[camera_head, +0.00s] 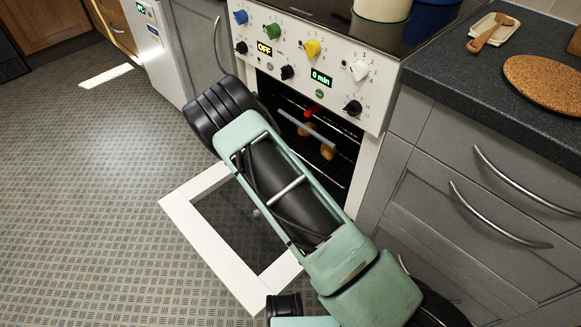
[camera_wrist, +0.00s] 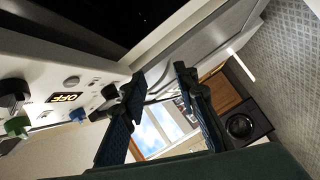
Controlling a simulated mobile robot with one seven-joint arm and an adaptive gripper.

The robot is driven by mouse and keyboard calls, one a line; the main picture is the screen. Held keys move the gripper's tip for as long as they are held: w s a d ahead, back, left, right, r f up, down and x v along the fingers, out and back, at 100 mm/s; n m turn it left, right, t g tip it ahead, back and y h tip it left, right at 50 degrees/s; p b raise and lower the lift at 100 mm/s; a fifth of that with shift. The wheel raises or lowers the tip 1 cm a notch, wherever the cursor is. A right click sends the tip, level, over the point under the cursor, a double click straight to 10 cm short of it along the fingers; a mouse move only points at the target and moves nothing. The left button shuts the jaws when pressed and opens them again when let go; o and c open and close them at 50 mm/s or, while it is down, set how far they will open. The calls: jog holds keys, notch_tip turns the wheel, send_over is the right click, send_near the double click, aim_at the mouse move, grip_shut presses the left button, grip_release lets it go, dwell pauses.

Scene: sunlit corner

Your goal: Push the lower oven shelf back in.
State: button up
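The oven (camera_head: 330,110) stands open, with its white-framed door (camera_head: 185,222) folded down over the floor. Inside the dark cavity, a pale grey bar (camera_head: 306,128) looks like a shelf's front edge. Small brown food pieces (camera_head: 327,151) and a red item (camera_head: 311,111) show beside it. Thin dark shelf wires are faint, and my arm covers the lower left of the cavity, so I cannot tell how far the lower shelf sticks out. My gripper (camera_wrist: 157,88) shows in the wrist view with its fingers apart and nothing between them. I cannot make out its fingers in the head view.
The knob panel (camera_head: 300,55) is above the cavity; it also shows at left in the wrist view (camera_wrist: 70,105). Grey drawers with curved handles (camera_head: 500,215) stand at right. A counter (camera_head: 490,100) holds a cork mat (camera_head: 545,82). Patterned floor (camera_head: 90,190) is clear at left.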

jog(key=s+d+f+h+b, duration=0.1)
jog(key=s+d+f, duration=0.3)
jog(key=f, duration=0.4)
jog(key=s+d+f+h, duration=0.1)
jog(key=s+d+f, duration=0.2)
jog(key=f, duration=0.4)
jog(key=s+d+f+h+b, duration=0.15)
jog(key=s+d+f, duration=0.25)
jog(key=f, duration=0.4)
jog(key=shift+n, duration=0.3)
jog(key=shift+w+a+f+b, duration=0.15)
jog(key=shift+w+b, duration=0.3)
jog(key=shift+w, duration=1.3)
jog(key=shift+w+d+f+b, duration=0.15)
jog(key=shift+w+b, duration=0.25)
jog(key=shift+w, duration=1.4)
jog(key=shift+w+a+f+b, duration=0.15)
jog(key=shift+w+b, duration=0.3)
jog(key=shift+w, duration=1.3)
grip_shut()
